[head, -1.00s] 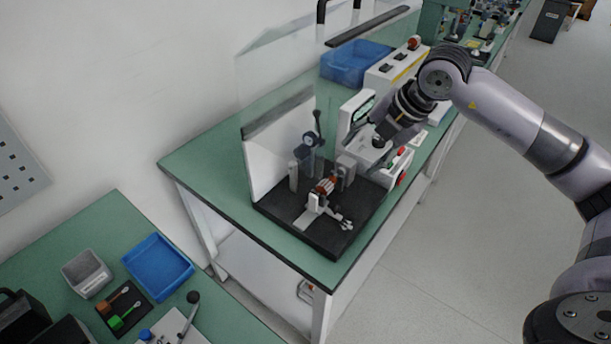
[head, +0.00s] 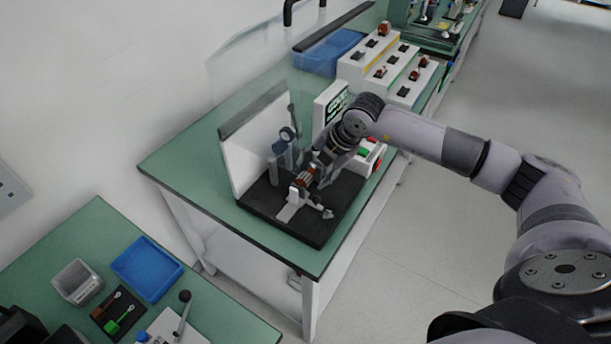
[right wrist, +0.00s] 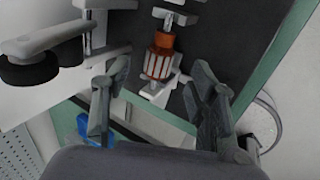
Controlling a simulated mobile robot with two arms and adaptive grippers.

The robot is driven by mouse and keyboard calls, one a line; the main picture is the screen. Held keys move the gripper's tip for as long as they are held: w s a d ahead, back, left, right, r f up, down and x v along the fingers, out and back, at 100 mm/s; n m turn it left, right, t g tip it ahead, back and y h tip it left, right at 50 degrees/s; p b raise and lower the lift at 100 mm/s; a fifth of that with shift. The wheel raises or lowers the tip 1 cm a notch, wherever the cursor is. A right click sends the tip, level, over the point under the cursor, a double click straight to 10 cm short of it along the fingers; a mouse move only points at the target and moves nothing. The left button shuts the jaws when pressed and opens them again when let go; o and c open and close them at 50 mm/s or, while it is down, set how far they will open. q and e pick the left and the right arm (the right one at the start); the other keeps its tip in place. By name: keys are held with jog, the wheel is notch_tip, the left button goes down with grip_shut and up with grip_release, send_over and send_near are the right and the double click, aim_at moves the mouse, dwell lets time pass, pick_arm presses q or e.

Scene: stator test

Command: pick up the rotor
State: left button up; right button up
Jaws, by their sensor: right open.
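The rotor (head: 306,177) is a small orange-brown and silver cylinder on the black base of the test fixture (head: 262,198). In the right wrist view the rotor (right wrist: 158,59) lies across its white support, with an orange top part and a striped body. My right gripper (head: 318,162) is just above and behind it in the head view, partly hiding the fixture. In the right wrist view the fingers of my right gripper (right wrist: 155,85) are spread apart, one on each side of the rotor's lower end, with nothing between them held. My left gripper is not in view.
A clear shield and white panel (head: 258,160) stand at the fixture's left. A black-knobbed lever (right wrist: 40,65) is close on the left in the wrist view. A control box (head: 370,153) with red and green buttons and a blue bin (head: 328,50) stand behind.

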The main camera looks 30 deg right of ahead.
aim_at(308, 175)
jog(key=p+x, duration=0.1)
jog(key=x, duration=0.3)
jog(key=shift+w+a+f, duration=0.1)
jog(key=shift+w+f, duration=0.05)
jog(key=shift+f, duration=0.1)
jog(key=shift+c, duration=0.2)
jog(key=shift+r, duration=0.1)
grip_shut()
